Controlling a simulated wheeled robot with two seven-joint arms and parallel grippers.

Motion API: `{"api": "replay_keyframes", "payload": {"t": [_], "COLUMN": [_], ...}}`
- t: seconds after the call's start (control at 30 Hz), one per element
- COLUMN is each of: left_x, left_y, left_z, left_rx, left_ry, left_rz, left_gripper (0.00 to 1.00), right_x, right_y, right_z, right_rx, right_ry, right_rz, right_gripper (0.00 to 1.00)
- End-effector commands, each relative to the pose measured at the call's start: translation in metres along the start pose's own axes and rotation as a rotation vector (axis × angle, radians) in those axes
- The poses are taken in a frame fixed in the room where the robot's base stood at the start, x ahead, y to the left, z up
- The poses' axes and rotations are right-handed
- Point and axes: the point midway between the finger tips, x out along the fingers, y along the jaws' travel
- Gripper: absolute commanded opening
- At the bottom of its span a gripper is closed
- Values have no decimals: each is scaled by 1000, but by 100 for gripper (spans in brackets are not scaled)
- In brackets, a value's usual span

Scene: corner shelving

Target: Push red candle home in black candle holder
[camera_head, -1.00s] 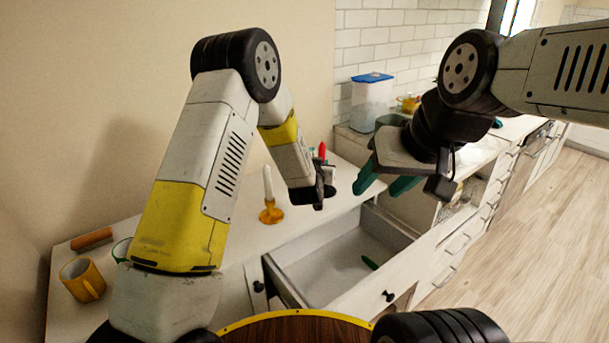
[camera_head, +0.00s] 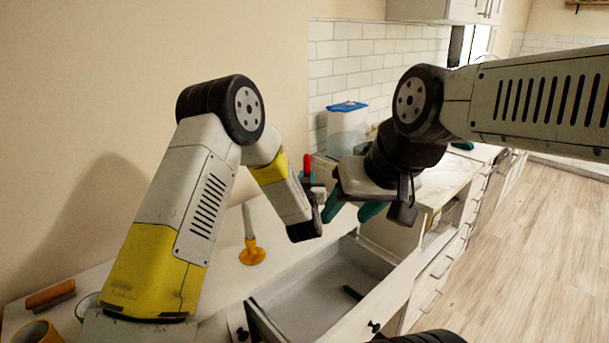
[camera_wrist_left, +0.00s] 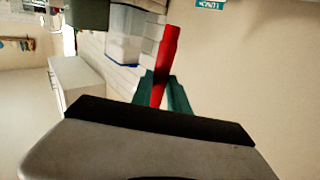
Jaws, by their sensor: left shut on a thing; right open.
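The red candle (camera_head: 307,164) stands upright at my left gripper (camera_head: 307,177) in the head view. In the left wrist view, the red candle (camera_wrist_left: 167,55) runs between the teal fingers of my left gripper (camera_wrist_left: 161,92), which is shut on it. The candle's lower end is hidden by the gripper body. The black candle holder cannot be made out in either current view, so I cannot tell whether the candle touches it. My right gripper (camera_head: 350,210) is open and empty, with its teal fingers pointing down, right of the left gripper.
An orange candle holder (camera_head: 252,254) with a white candle (camera_head: 248,220) stands on the white counter (camera_head: 225,272). An open drawer (camera_head: 325,300) lies below the grippers. A blue-lidded container (camera_head: 347,130) stands behind. An orange mug (camera_head: 38,332) is at lower left.

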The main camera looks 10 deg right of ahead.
Motion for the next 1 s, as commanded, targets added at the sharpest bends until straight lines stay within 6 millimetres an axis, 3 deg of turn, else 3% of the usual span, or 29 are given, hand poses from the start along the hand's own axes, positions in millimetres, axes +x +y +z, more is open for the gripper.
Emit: {"api": "replay_keyframes", "payload": {"t": [0.3,0.5,1.0], "left_x": [0,0,0], "left_y": [1,0,0], "left_z": [31,41,44], "left_rx": [1,1,0], "left_ry": [-1,0,1], "left_rz": [1,1,1], "left_gripper": [0,0,0], "right_x": [0,0,0], "right_y": [0,0,0], "right_z": [0,0,0], "right_rx": [0,0,0], "right_ry": [0,0,0], "right_rz": [0,0,0], "right_gripper": [52,52,52]}}
